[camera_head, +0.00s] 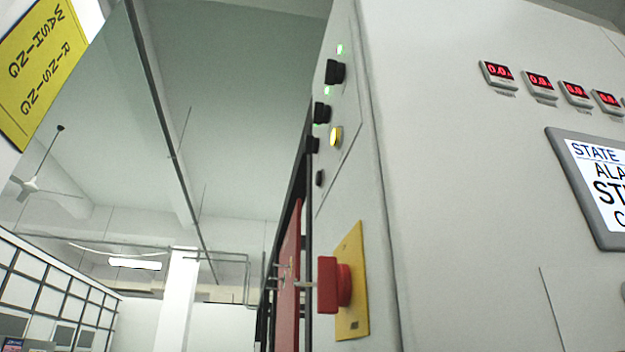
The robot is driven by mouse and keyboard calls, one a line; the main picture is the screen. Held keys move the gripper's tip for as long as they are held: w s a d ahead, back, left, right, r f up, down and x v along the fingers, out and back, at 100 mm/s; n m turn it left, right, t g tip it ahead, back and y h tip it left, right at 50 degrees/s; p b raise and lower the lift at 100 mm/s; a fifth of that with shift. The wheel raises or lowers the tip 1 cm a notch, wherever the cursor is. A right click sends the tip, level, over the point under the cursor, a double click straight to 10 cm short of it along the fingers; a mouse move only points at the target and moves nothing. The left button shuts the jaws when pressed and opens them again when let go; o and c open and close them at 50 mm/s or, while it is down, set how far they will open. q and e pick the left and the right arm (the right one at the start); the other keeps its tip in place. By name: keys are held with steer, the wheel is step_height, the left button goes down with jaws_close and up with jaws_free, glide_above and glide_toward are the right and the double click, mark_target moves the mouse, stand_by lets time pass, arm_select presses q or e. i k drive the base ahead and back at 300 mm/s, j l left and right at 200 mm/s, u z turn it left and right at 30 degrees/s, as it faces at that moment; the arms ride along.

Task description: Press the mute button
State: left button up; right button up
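On the narrow side face of a white cabinet is a column of controls. They include a yellow lit button (336,137), black knobs such as the upper one (335,72), and small green lights. Below them a large red push button (328,285) stands out from a yellow plate (354,290). No readable label marks any of these as the mute button, so I cannot tell which it is. Neither of my grippers is in view.
The white cabinet (460,200) fills the right side. Its front carries several red digital displays (498,74) and a grey-framed screen (600,185). A red panel (289,285) stands behind the side face. A yellow sign (40,65) is at upper left.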

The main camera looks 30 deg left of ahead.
mark_target(335, 138)
steer(key=j+z, duration=0.1)
steer(key=j, duration=0.35)
steer(key=j+z, duration=0.15)
steer(key=j, duration=0.3)
steer(key=k+j+z, duration=0.1)
steer(key=j, duration=0.35)
steer(key=k+j+z, duration=0.15)
steer(key=j, duration=0.3)
steer(key=k+j+z, duration=0.1)
steer(key=j, duration=0.35)
steer(key=k+j+z, duration=0.15)
steer(key=k+j, duration=0.15)
steer(key=k, duration=0.15)
steer(key=k+j+z, duration=0.2)
steer(key=k, duration=0.25)
steer(key=k+j+z, duration=0.15)
steer(key=k, duration=0.35)
